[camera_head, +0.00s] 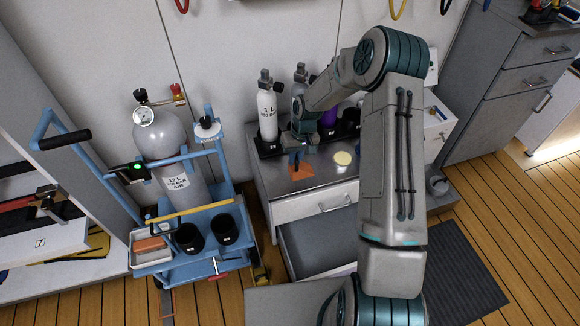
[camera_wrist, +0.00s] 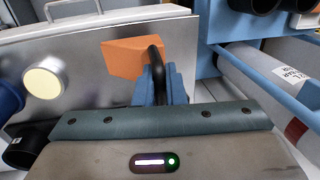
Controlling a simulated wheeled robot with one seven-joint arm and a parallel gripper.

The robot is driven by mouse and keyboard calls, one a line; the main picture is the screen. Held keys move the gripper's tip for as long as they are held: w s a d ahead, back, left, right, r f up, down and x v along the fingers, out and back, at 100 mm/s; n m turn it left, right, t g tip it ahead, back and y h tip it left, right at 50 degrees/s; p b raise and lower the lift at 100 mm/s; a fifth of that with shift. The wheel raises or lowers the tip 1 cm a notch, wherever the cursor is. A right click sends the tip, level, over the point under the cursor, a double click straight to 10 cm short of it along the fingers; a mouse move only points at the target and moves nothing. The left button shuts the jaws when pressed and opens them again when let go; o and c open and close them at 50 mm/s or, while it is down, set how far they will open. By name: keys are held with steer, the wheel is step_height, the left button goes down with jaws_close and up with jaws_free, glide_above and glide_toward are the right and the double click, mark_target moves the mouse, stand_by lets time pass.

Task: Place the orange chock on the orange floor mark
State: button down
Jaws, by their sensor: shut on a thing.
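The orange chock (camera_head: 301,172) is a wedge with a black handle; it shows large in the wrist view (camera_wrist: 128,57). It is at the left front part of the grey counter top (camera_head: 325,178). My gripper (camera_head: 297,156) is above it, and its blue fingers (camera_wrist: 162,85) are shut on the black handle (camera_wrist: 156,62). I cannot tell whether the chock touches the counter. A thin orange-brown outline (camera_head: 173,303) on the wooden floor below the trolley may be the orange floor mark; it is partly hidden.
A blue trolley (camera_head: 190,222) with a grey cylinder (camera_head: 170,145) stands left of the counter. Its white tray (camera_head: 142,263) holds another orange piece (camera_head: 148,244). A pale yellow disc (camera_head: 342,158) and several bottles are on the counter. An open drawer (camera_head: 322,246) juts out below.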

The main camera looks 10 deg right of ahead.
step_height(320, 180, down, 6)
steer(key=w+a, duration=0.1)
steer(key=a, duration=0.1)
steer(key=shift+w+a+b, duration=0.3)
steer(key=shift+w+a, duration=0.05)
steer(key=shift+a, duration=0.05)
steer(key=c, duration=1.5)
jaws_free()
steer(key=shift+f, duration=0.1)
